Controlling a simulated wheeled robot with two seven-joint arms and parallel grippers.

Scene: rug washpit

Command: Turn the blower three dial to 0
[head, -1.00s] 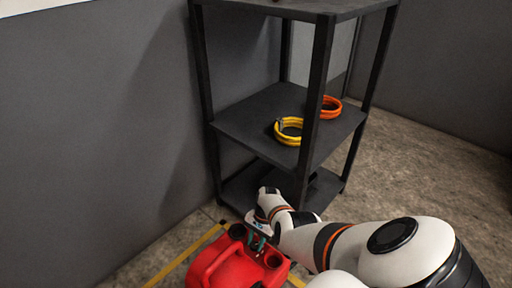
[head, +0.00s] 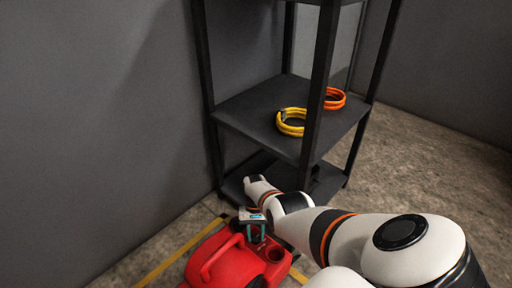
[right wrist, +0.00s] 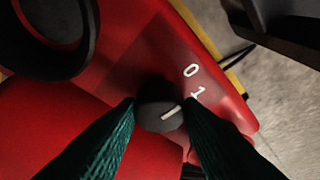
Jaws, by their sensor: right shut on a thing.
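The red blower (head: 222,262) stands on the floor at the bottom of the head view, partly cut off by the frame. In the right wrist view its red panel (right wrist: 135,45) carries a round black dial (right wrist: 158,98) with a white pointer line. White marks 0 and 1 show at the dial's upper right. The pointer slants right, toward the 1 or just below it. Any further marks are hidden by a finger. My right gripper (head: 254,229) is over the blower, its teal fingers (right wrist: 160,122) shut on the dial from both sides. My left gripper is not in view.
A black shelf unit (head: 262,108) stands behind the blower, close to my right arm. It holds a yellow hose coil (head: 290,123) and an orange one (head: 335,98). A grey wall is at left. Yellow floor tape (head: 180,254) runs beside the blower. Concrete floor is clear at right.

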